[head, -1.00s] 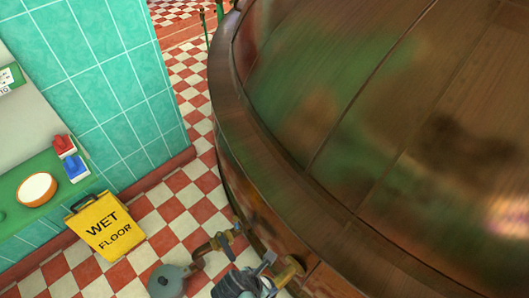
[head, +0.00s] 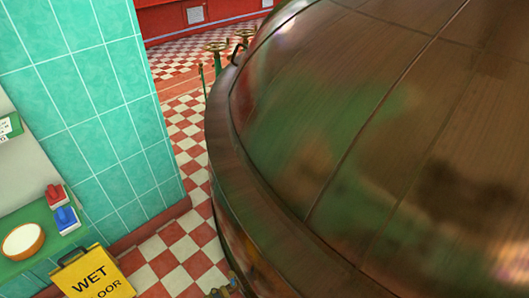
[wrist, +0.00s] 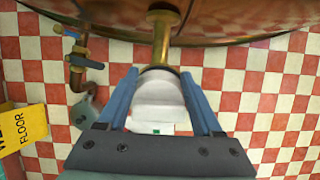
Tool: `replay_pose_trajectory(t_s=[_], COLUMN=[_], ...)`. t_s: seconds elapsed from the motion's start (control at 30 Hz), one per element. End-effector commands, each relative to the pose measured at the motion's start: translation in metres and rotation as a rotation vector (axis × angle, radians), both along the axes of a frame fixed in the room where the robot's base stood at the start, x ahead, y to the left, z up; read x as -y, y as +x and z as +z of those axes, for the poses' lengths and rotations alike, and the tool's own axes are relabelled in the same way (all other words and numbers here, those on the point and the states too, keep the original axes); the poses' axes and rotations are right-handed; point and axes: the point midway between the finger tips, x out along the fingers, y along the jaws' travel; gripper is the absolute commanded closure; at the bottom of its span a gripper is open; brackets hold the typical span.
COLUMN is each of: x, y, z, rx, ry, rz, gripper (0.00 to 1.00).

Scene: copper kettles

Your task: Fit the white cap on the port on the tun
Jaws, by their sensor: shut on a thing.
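In the wrist view my gripper (wrist: 158,77) is shut on the white cap (wrist: 157,100), which sits between its two blue fingers. The brass port (wrist: 161,38) sticks out from the tun (wrist: 235,22) straight toward the cap. The cap's far end lies in line with the port's end, with a dark rim where they meet. I cannot tell whether they touch or how far the cap is over the port. In the head view the big copper tun (head: 330,120) fills the right side. The port, the cap and my gripper do not show there.
A pipe with a blue-handled valve (wrist: 76,50) stands left of my gripper. A yellow wet floor sign (head: 92,275) stands by the teal tiled wall (head: 90,110). A green shelf (head: 40,258) holds a bowl (head: 22,240). Checkered floor (head: 180,255) lies open between wall and tun.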

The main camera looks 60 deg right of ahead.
Motion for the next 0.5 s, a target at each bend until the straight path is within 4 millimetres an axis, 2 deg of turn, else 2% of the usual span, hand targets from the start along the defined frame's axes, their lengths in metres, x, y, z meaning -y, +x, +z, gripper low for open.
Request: replay_pose_trajectory(t_s=[0.03, 0.43, 0.47, 0.5], x=[-0.0116, -0.0117, -0.0118, -0.0116], y=[-0.0080, -0.0081, -0.0081, -0.0083], z=[-0.0072, -0.0096, -0.0095, -0.0093], rx=[-0.022, -0.022, -0.022, -0.023], ry=[0.038, 0.043, 0.044, 0.043], rz=[0.004, 0.006, 0.005, 0.005], gripper=[1.00, 1.00, 0.30, 0.22])
